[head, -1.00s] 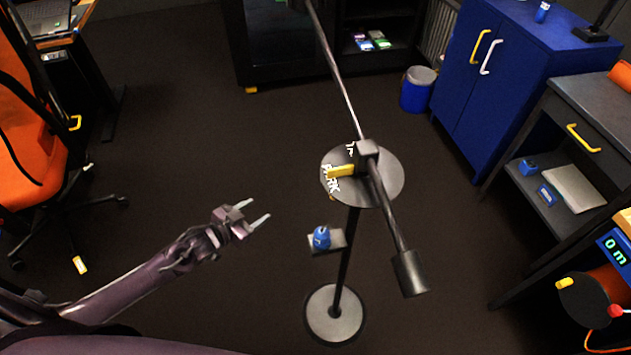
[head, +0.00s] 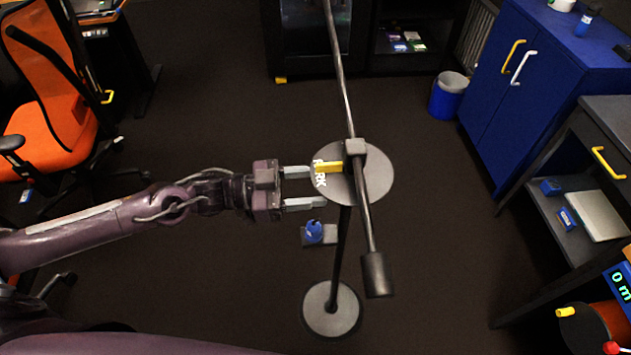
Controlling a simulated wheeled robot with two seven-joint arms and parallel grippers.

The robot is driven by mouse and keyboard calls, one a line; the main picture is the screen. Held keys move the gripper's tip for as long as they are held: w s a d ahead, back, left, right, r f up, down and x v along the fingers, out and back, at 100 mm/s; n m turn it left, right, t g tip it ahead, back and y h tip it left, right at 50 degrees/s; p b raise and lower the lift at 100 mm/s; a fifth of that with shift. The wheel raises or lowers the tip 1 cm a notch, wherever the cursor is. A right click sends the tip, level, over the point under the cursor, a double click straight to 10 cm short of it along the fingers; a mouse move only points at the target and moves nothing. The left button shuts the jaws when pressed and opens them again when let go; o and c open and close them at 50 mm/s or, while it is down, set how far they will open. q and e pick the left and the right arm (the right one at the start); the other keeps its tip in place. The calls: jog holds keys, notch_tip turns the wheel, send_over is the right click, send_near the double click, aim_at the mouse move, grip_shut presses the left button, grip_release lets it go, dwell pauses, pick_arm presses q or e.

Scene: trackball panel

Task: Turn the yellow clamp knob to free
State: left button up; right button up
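The yellow clamp knob (head: 329,167) is a bar on the grey round plate (head: 377,180) of a stand. It points left, toward the white lettering "PARK" (head: 320,177); any other lettering is hidden. My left gripper (head: 305,188) is open, its two pale fingers pointing right at the plate's left edge. The upper finger's tip appears close to the knob's left end; I cannot tell whether they touch. The lower finger is below the knob in the picture. My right gripper is not in view.
A long dark bar with a cylindrical weight (head: 377,275) crosses the plate. A small shelf with a blue object (head: 314,232) sits below my gripper. The round stand base (head: 331,308) is on the floor. A blue cabinet (head: 540,75) and grey table stand right, an orange chair (head: 45,130) left.

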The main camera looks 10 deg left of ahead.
pick_arm(q)
jog(key=shift+w+d, duration=0.25)
jog(key=shift+d, duration=0.3)
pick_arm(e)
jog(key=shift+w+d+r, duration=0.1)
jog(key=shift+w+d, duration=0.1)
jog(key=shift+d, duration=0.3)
pick_arm(q)
jog(key=c, duration=1)
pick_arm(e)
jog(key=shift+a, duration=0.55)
